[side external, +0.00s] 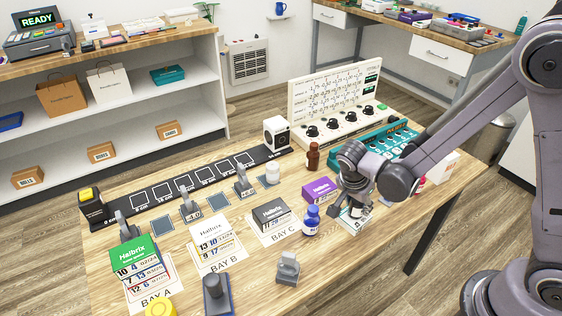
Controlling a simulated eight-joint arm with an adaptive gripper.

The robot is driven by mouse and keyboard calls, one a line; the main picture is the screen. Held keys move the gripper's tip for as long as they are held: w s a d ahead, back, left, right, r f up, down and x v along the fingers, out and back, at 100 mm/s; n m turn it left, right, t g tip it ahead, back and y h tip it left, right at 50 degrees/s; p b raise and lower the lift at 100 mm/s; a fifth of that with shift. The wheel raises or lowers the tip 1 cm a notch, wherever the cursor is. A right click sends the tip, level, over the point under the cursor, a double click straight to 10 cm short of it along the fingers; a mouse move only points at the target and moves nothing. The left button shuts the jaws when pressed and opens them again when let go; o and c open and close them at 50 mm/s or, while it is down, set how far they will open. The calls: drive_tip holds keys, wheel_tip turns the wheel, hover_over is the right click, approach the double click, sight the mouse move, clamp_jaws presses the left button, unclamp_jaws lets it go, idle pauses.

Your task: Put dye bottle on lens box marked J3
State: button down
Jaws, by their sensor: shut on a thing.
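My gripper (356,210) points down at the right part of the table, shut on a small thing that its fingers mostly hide. A pale, teal-edged box or card (347,222) lies directly below it; contact is unclear. A brown bottle (313,157) stands farther back, and a red one (421,183) shows partly behind my arm. Lens boxes are green (133,252), white (211,230), dark grey (272,212) and purple (320,188). I cannot read a J3 mark on any.
Bay cards A (157,297), B (226,261) and C (284,234) lie under the three left boxes. A white panel with knobs (334,105) and a teal rack (375,142) stand at the back. Grey stamp-like pieces (288,268) (216,294) stand along the front.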

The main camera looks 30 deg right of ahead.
drive_tip(key=c, duration=0.8)
unclamp_jaws()
drive_tip(key=shift+f, duration=0.1)
drive_tip(key=v, duration=1.2)
drive_tip(key=s+d+r+n+t+y, duration=0.1)
drive_tip(key=s+r+n+t, duration=0.1)
drive_tip(key=n, duration=0.3)
drive_tip(key=s+d+r+n+t+y, duration=0.1)
drive_tip(key=s+d+r+n+t, duration=0.1)
drive_tip(key=n, duration=0.3)
drive_tip(key=s+d+r+n+t+y, duration=0.1)
drive_tip(key=s+r+n+t+y, duration=0.1)
drive_tip(key=n, duration=0.3)
drive_tip(key=shift+s+d+r, duration=0.2)
drive_tip(key=shift+s+d, duration=0.15)
drive_tip(key=shift+d, duration=0.05)
